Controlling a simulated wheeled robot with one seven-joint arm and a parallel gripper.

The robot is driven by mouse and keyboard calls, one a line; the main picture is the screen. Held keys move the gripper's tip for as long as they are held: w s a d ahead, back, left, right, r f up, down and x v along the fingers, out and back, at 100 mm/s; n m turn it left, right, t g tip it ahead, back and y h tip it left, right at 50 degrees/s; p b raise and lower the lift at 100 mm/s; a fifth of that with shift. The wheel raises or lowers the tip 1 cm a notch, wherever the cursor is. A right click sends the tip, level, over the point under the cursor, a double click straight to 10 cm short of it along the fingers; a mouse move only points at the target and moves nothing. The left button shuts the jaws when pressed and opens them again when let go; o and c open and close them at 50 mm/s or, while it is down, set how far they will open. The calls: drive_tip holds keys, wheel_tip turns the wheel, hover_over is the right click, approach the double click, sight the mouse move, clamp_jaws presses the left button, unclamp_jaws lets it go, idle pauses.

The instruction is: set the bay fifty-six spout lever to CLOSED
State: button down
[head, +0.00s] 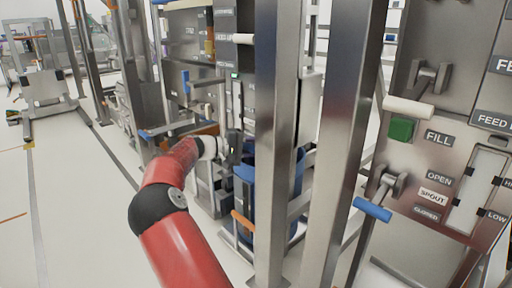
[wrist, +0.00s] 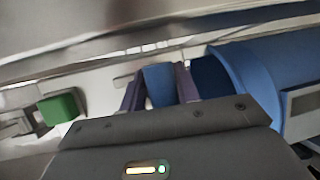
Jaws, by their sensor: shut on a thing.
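My gripper (wrist: 158,88) is shut on a blue lever handle (wrist: 159,84), which shows between its two dark fingers in the wrist view. In the head view my gripper (head: 234,150) is at the middle bay, beside a steel post, and the held handle cannot be made out there. The label and bay number of the held lever are not readable, so I cannot tell its setting. A separate spout lever with a blue handle (head: 373,209) is on the right-hand panel, beside OPEN, SPOUT and CLOSED labels (head: 433,197). Nothing holds it.
Two steel posts (head: 279,120) (head: 345,130) stand close to the right of my arm. A blue drum (head: 291,185) is under the middle bay; a blue drum (wrist: 265,75) is beside my gripper in the wrist view. A green block (wrist: 62,107) is left of it. Open floor (head: 80,200) lies left.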

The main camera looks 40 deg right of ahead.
drive_tip(key=shift+w+f, duration=0.1)
drive_tip(key=shift+w, duration=0.3)
drive_tip(key=c, duration=1.1)
unclamp_jaws()
drive_tip(key=shift+d, duration=0.25)
drive_tip(key=shift+c, duration=0.2)
drive_tip(key=p+v, duration=0.1)
drive_tip(key=v, duration=0.6)
drive_tip(key=shift+a, duration=0.35)
